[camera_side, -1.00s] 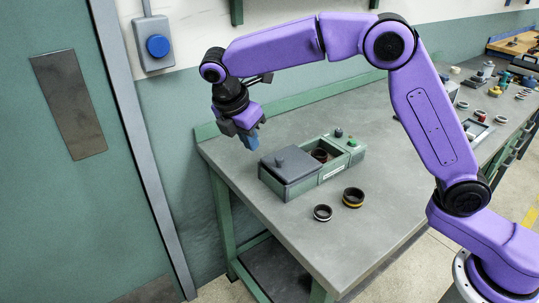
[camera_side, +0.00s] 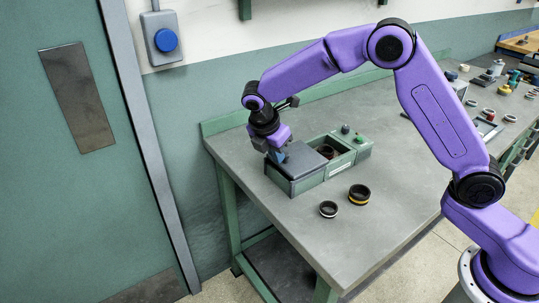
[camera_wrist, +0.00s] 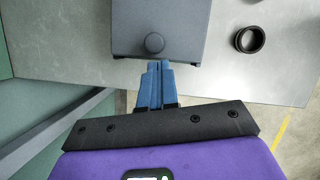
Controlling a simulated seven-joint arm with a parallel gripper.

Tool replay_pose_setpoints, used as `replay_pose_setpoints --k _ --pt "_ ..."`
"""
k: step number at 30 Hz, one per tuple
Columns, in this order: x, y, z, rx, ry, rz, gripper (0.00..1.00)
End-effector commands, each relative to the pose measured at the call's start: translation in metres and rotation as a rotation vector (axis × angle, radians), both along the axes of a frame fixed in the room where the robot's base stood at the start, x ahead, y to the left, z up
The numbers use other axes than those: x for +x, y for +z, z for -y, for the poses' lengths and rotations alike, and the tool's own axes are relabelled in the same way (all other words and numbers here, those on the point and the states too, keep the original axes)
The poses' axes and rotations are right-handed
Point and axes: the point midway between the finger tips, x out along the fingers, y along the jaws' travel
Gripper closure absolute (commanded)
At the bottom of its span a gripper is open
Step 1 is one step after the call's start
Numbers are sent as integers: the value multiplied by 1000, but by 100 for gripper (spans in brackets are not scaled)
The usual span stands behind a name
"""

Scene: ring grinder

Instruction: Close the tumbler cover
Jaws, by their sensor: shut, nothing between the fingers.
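The grey tumbler cover (camera_side: 305,163) lies flat over the left part of the green tumbler box (camera_side: 308,183). The right part of the box is open, with a dark brown ring (camera_side: 326,151) inside. In the wrist view the cover (camera_wrist: 185,22) has a round knob (camera_wrist: 155,43) near its edge. My gripper (camera_side: 280,157) is shut and empty, low at the cover's left side. In the wrist view its blue fingertips (camera_wrist: 159,65) are together just below the knob, at the cover's edge. I cannot tell if they touch it. The knob is hidden in the side view.
A green button (camera_side: 360,139) and dark knob (camera_side: 345,129) sit at the box's right end.

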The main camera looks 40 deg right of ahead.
Motion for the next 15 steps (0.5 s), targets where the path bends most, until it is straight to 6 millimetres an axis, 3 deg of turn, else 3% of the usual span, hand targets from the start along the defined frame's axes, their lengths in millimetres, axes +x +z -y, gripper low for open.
replay_pose_setpoints --k 15 --pt "1 1 11 0 -1 0 100"
